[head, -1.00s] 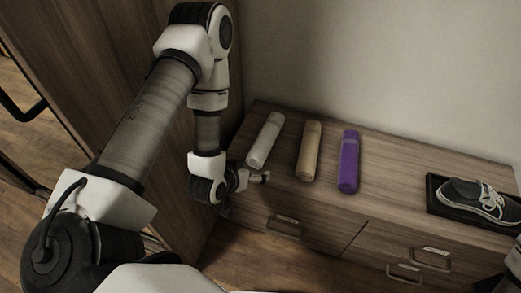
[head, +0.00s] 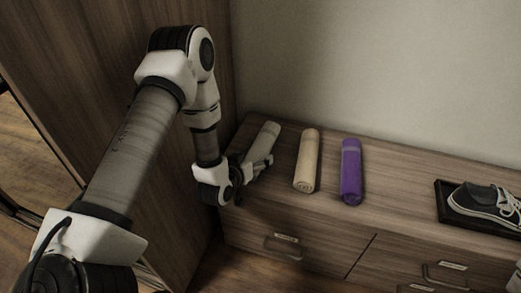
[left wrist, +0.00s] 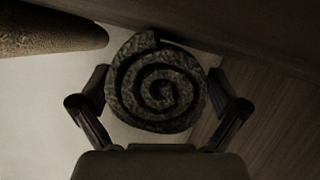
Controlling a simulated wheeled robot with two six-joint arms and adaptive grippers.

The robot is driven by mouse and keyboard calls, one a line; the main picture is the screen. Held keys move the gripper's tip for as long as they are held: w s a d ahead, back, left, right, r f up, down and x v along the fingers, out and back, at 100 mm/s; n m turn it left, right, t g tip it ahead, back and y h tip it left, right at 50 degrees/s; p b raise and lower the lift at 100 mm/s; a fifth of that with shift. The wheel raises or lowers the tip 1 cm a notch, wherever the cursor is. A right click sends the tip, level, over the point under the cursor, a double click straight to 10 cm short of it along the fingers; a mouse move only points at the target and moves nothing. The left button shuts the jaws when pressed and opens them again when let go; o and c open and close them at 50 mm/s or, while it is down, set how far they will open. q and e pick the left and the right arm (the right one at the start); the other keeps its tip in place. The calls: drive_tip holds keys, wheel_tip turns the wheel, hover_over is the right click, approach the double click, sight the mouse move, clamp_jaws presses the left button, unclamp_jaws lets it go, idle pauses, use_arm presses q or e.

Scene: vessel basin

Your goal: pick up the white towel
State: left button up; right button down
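The white towel (head: 264,137) is a rolled cylinder lying on the wooden cabinet top, leftmost of three rolls in the head view. My left gripper (head: 259,163) is at its near end and hides part of it. In the left wrist view the towel's spiral end (left wrist: 156,88) faces the camera and looks dark in shadow. The left gripper's two fingers (left wrist: 158,108) are spread apart, one on either side of the roll, with small gaps visible. My right gripper is not in view.
A beige roll (head: 307,160) lies just right of the white towel; its side also shows in the left wrist view (left wrist: 45,30). A purple roll (head: 351,172) lies beyond it. A shoe (head: 484,203) sits in a dark tray (head: 446,213) at right. Cabinet top (head: 405,190) between is clear.

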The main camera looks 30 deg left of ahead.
use_arm(q)
drive_tip(key=c, duration=1.2)
drive_tip(key=shift+c, duration=0.2)
